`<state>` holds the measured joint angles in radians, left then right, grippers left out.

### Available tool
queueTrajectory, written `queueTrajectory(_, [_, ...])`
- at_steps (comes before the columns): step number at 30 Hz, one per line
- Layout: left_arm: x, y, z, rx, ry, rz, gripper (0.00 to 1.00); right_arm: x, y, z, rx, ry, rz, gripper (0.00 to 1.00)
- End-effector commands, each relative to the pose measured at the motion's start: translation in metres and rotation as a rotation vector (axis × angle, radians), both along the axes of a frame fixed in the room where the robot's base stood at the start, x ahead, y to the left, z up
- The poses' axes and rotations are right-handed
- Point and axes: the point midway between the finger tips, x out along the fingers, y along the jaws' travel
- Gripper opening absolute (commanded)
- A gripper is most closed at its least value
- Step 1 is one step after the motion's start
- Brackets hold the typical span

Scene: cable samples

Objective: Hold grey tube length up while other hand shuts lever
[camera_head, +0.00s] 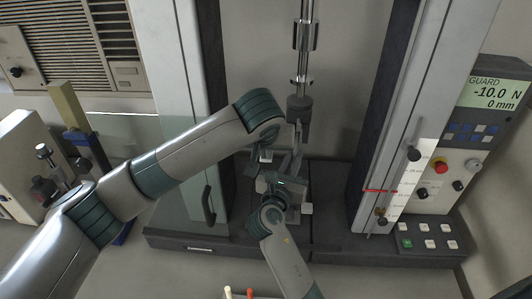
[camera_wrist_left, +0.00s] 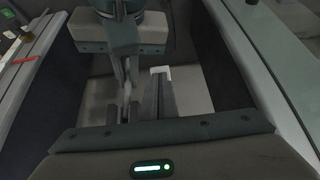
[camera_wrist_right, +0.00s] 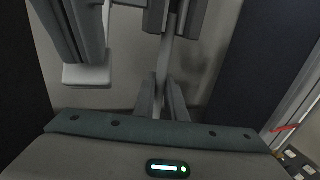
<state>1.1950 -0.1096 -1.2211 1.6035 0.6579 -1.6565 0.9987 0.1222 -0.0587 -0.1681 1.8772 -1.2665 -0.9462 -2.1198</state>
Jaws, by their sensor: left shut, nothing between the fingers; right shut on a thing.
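The grey tube length (camera_head: 298,135) hangs upright below the dark upper grip (camera_head: 299,106) of the test machine. In the right wrist view the tube (camera_wrist_right: 165,62) runs up between dark jaws (camera_wrist_right: 166,18). My right gripper (camera_head: 290,167) is shut on the tube; its fingers (camera_wrist_right: 162,102) close around it from both sides. My left gripper (camera_head: 265,150) is shut and empty, left of the tube. A pale block (camera_wrist_right: 86,75) sits at its fingertips and also shows in the left wrist view (camera_wrist_left: 161,70). I cannot tell whether this block is the lever.
Machine columns (camera_head: 395,120) stand on both sides, leaving a narrow space. A display (camera_head: 498,93) reads -10.0 N and 0 mm. A button box (camera_head: 428,236) is at the right. Pale and red rod ends (camera_head: 239,293) show at the bottom edge.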

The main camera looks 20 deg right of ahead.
Motion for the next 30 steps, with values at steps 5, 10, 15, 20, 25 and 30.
queueTrajectory(5, [-0.003,0.001,0.006,-0.001,-0.001,-0.001,0.0,0.001,-0.002,0.003,-0.002,-0.004,-0.001,0.0])
queueTrajectory(10, [-0.012,0.004,0.02,-0.003,-0.001,-0.002,0.0,0.001,-0.002,0.003,-0.002,-0.004,-0.002,0.0])
queueTrajectory(15, [-0.025,0.011,0.043,-0.004,-0.001,-0.003,0.0,0.001,-0.002,0.003,-0.003,-0.004,-0.002,0.0])
queueTrajectory(20, [-0.04,0.018,0.067,-0.003,-0.002,-0.002,0.0,0.001,-0.002,0.003,-0.003,-0.004,-0.002,0.0])
queueTrajectory(25, [-0.053,0.025,0.087,-0.001,-0.002,-0.001,0.0,0.001,-0.002,0.003,-0.003,-0.004,-0.002,0.0])
queueTrajectory(30, [-0.06,0.028,0.098,-0.001,-0.001,-0.001,0.0,0.001,-0.002,0.003,-0.003,-0.004,-0.002,0.0])
